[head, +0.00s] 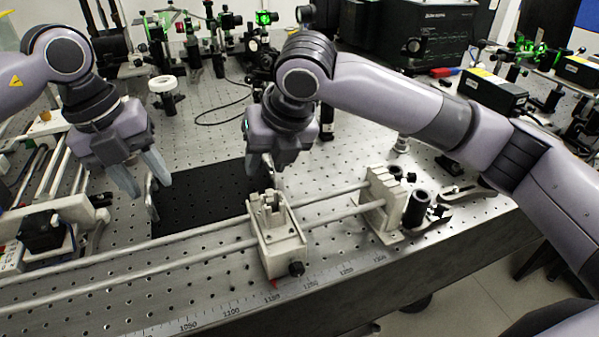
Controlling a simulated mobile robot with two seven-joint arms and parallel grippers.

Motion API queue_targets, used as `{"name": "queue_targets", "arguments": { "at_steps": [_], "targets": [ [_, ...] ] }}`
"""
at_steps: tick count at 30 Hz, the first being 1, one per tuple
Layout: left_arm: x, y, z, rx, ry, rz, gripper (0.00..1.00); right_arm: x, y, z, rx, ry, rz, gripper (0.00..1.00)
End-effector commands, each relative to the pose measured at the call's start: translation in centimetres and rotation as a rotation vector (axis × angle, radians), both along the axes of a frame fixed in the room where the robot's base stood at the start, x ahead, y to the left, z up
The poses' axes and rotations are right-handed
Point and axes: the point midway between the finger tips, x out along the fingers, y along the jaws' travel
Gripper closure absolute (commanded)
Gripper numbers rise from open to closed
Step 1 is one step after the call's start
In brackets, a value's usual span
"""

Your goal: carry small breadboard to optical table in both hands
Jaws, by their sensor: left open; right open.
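The small breadboard (200,192), a flat black plate with a hole grid, lies on the perforated optical table (205,100) behind a pair of rails. My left gripper (150,188) is open at the board's left edge, fingers pointing down. My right gripper (266,172) is open near the board's right edge, and its arm reaches across from the right. Whether either gripper's fingers touch the board cannot be told. The board's right end is partly hidden by the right gripper and the rail carrier.
Two metal rails (190,260) with a cream carrier (277,240) and an end block (385,200) run along the table's front edge. A white ring mount (166,90) and optics stand behind. A black instrument (420,35) is at the back right. Bare table lies behind the board.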

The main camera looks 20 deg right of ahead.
Motion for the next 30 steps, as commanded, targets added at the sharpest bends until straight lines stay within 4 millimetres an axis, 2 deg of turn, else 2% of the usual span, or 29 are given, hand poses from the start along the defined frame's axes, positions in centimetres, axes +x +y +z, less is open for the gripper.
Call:
{"name": "queue_targets", "arguments": {
  "at_steps": [9,15,20,23,30],
  "targets": [
    [-0.1,1.3,6.7,-0.002,-0.004,0.001,0.58,0.0,0.0,0.0,-0.001,0.0,-0.001,0.59],
    [-0.1,1.8,9.5,-0.001,-0.002,-0.001,0.58,0.0,0.0,0.0,-0.001,0.0,-0.001,0.59],
    [-0.2,2.0,10.3,-0.001,0.0,-0.002,0.58,-0.1,-0.1,0.3,0.0,-0.001,-0.001,0.59],
    [-0.2,2.0,10.4,-0.001,0.001,-0.002,0.58,-0.5,-0.3,1.4,0.001,-0.004,-0.002,0.59],
    [-0.2,2.0,10.3,-0.001,0.0,-0.002,0.58,-2.3,-1.3,6.0,0.0,-0.005,-0.001,0.59]
  ]
}}
